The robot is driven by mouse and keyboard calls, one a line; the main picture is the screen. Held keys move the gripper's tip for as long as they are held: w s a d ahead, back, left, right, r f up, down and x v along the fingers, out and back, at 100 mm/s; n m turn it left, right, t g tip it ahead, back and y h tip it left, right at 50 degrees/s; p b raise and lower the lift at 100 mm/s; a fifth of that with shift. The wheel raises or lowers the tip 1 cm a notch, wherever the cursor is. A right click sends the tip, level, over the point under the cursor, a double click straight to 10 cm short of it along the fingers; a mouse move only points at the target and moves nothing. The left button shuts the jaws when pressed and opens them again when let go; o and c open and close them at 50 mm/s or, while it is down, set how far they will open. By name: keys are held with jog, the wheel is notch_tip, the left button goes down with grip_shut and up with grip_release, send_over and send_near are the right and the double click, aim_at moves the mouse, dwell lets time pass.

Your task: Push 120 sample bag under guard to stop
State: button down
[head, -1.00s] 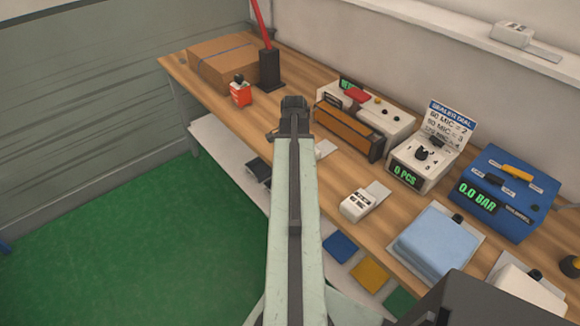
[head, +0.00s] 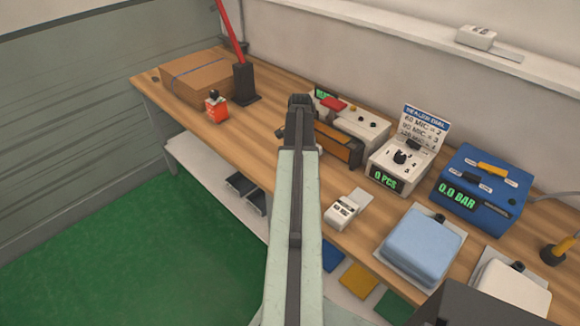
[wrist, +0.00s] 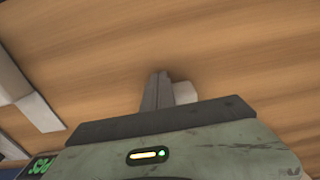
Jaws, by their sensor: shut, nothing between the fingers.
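The sealer (head: 372,130) is a white unit with a red handle (head: 334,104), and a brown-orange guard bar (head: 340,148) runs along its front. My gripper (head: 298,100) is shut and empty, at the sealer's left end, over the bench. In the wrist view its shut fingers (wrist: 157,90) are close above the wood, with a small pale piece (wrist: 183,92) beside them; I cannot tell whether they touch it or whether it is the 120 bag. A white labelled sample with a grey flap (head: 342,210) lies right of my arm; its label is unreadable.
A dial unit (head: 398,165) reading 0 PCS and a blue unit (head: 482,190) reading 0.0 BAR stand to the right. A light blue pad (head: 422,246) lies in front. A cardboard box (head: 197,80), red-levered post (head: 244,84) and red block (head: 216,108) stand at the left.

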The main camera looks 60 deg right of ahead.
jog(key=shift+s+d+r, duration=0.1)
jog(key=shift+s+d, duration=0.1)
jog(key=shift+d, duration=0.85)
jog(key=a, duration=0.2)
jog(key=w+a, duration=0.1)
jog(key=a, duration=0.1)
jog(key=shift+a, duration=0.35)
notch_tip(320, 180, up, 10)
jog(key=p, duration=1)
jog(key=shift+w, duration=0.1)
